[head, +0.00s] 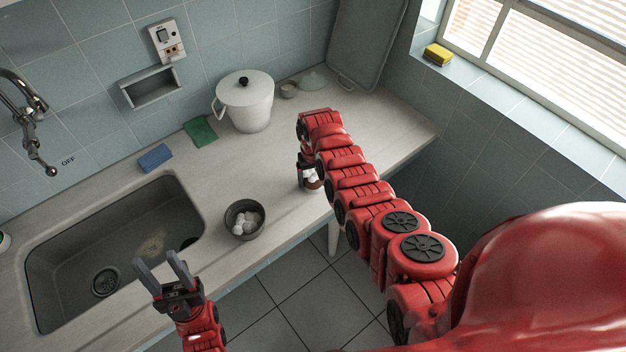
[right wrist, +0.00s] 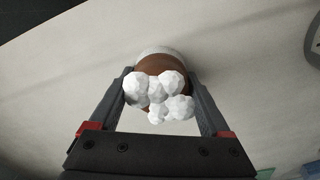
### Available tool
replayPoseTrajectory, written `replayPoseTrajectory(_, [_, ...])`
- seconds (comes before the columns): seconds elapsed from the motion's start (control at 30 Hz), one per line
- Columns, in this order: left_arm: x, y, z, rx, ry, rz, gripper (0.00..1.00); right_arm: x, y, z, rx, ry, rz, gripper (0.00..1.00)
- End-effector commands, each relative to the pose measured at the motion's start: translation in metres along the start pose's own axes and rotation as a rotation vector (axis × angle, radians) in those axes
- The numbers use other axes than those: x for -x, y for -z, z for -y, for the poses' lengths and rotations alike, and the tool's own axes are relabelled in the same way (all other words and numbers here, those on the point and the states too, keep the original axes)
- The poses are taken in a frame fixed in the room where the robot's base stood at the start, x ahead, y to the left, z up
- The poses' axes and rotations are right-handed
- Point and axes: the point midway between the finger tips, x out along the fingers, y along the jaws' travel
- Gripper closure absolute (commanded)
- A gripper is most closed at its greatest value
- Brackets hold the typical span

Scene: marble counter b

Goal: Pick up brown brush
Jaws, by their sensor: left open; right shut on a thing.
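A brown round thing (right wrist: 160,66) with a pale rim and white faceted lumps (right wrist: 157,92) on its near side sits between the fingers of my right gripper (right wrist: 159,82). I cannot tell for sure that it is the brown brush. In the head view the brown thing (head: 315,185) shows partly, low at the counter's front, with my right arm hiding much of it. My right gripper is shut on it. My left gripper (head: 156,262) is open and empty, in front of the sink's front edge.
A dark bowl (head: 233,233) with several white lumps stands left of my right gripper. The sink (head: 50,235) is at left. A blue sponge (head: 155,157), green cloth (head: 200,131) and lidded white pot (head: 247,112) are along the back. The counter's right part (head: 390,130) is clear.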

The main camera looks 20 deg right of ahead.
Motion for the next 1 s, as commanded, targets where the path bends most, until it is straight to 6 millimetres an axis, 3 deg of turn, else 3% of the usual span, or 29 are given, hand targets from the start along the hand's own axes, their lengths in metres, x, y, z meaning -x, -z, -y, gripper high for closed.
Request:
replayPoseTrajectory(0.03, [0.0,0.0,0.0,0.0,0.0,0.0,0.5,0.0,0.0,0.0,0.0,0.0,0.0,0.74])
replayPoseTrajectory(0.1, [0.0,0.0,0.0,0.0,0.0,0.0,0.5,0.0,0.0,0.0,0.0,0.0,0.0,0.84])
replayPoseTrajectory(0.57, [0.005,-0.001,0.0,0.0,0.0,0.0,0.5,0.006,0.002,0.0,0.001,0.0,-0.004,0.84])
replayPoseTrajectory(0.77, [0.02,-0.003,-0.001,0.0,0.0,0.0,0.5,0.025,0.003,0.001,0.0,0.001,-0.011,0.84])
replayPoseTrajectory(1.0, [0.029,-0.005,-0.001,0.0,0.0,0.0,0.5,0.034,-0.024,0.014,0.001,0.002,-0.003,0.84])
